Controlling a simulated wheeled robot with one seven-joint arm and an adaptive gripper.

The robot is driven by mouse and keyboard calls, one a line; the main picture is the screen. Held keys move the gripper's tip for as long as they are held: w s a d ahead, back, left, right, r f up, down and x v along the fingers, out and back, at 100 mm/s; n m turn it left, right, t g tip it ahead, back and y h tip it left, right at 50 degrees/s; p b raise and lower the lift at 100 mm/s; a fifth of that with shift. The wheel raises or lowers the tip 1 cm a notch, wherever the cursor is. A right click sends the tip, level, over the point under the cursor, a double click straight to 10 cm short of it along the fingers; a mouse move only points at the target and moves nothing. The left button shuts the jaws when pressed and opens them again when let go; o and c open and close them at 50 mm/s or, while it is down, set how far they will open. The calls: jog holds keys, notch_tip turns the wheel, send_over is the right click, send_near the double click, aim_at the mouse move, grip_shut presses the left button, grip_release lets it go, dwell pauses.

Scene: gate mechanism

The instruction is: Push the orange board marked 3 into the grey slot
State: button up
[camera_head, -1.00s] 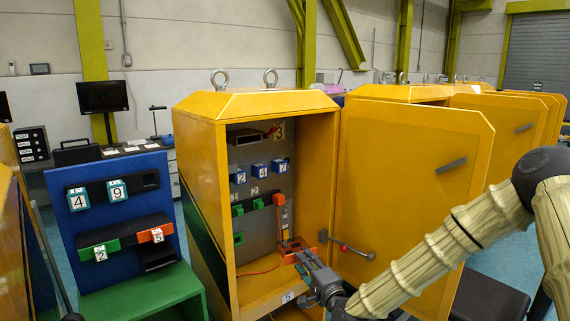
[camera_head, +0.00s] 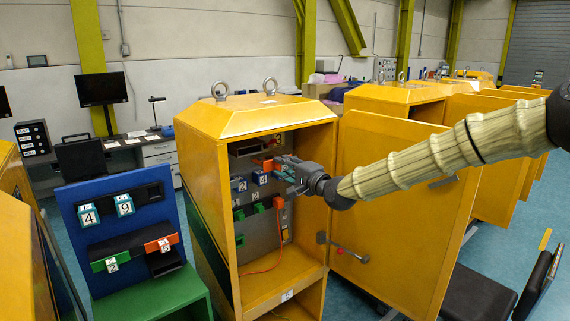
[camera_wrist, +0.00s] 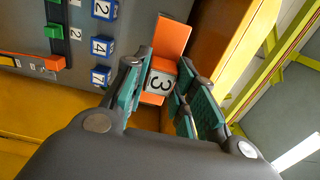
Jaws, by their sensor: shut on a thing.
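The orange board marked 3 (camera_wrist: 160,82) is between the teal finger pads of my gripper (camera_wrist: 165,92) in the wrist view, its number facing the camera. My gripper is shut on it. In the head view my gripper (camera_head: 291,172) is inside the open yellow cabinet, beside the blue numbered boards; the held board is mostly hidden there. A dark grey slot housing (camera_head: 247,148) sits high on the cabinet's back panel, up and left of my gripper, with a red part at its right. I cannot tell whether the board touches it.
The blue numbered boards (camera_head: 260,177) and green blocks (camera_head: 258,208) sit on the panel. A blue rack (camera_head: 118,245) with numbered boards stands left. The cabinet's lower front is clear.

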aim_at(268, 158)
jog(key=shift+x, duration=2.8)
jog(key=shift+b+x, duration=0.3)
jog(key=shift+x, duration=1.45)
jog(key=shift+x, duration=2.75)
jog(key=shift+w+a+b, duration=0.35)
jog(key=shift+w+b, duration=0.15)
jog(key=shift+b, duration=0.05)
